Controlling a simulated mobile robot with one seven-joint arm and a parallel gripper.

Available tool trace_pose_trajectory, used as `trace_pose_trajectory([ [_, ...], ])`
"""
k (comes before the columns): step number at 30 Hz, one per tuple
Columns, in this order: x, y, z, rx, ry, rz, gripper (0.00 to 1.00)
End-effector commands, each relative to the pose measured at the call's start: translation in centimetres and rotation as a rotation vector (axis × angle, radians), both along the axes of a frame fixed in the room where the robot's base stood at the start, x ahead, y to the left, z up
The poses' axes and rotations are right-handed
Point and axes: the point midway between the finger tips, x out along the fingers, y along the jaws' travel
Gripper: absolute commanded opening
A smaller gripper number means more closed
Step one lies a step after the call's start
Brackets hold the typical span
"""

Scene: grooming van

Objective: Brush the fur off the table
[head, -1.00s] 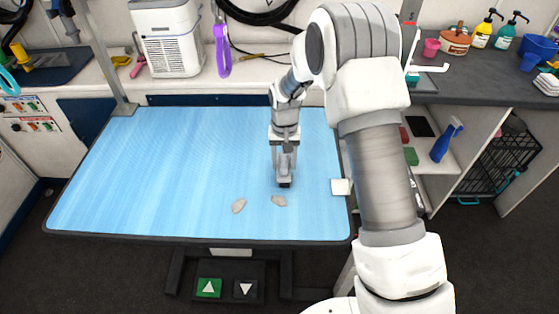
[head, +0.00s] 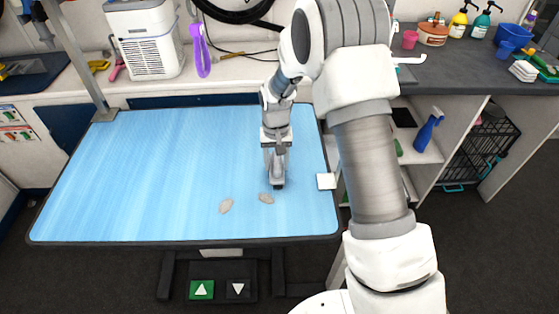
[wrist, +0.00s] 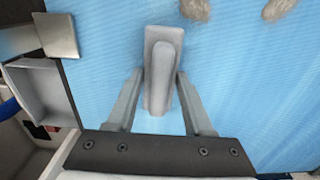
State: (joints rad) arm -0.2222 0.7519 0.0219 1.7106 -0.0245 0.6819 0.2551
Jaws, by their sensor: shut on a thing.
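The blue grooming table (head: 150,165) carries two pale grey-beige fur tufts, a left tuft (head: 226,206) and a right tuft (head: 265,198), near its front edge. They also show at the top of the wrist view, one near the middle (wrist: 195,9) and one farther right (wrist: 277,9). My gripper (head: 277,172) points down over the right part of the table, just behind the right tuft. It is shut on a grey brush (wrist: 160,62), whose handle lies between the fingers. The brush is apart from both tufts; its underside is hidden, so I cannot tell whether it touches the table.
A pale metal plate (head: 326,181) sits at the table's right edge. A post (head: 75,60) rises at the back left corner. A white box-like appliance (head: 145,38) stands on the back counter. The table's left half is clear. Bottles and bowls crowd the right counter (head: 470,75).

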Motion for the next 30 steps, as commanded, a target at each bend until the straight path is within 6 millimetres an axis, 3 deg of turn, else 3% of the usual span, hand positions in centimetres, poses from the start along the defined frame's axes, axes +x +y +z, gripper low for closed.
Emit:
trace_pose_trajectory([
  [6,0.0,2.1,0.1,0.001,-0.001,0.003,0.07],
  [30,0.0,6.3,-0.2,0.003,-0.001,0.003,0.07],
])
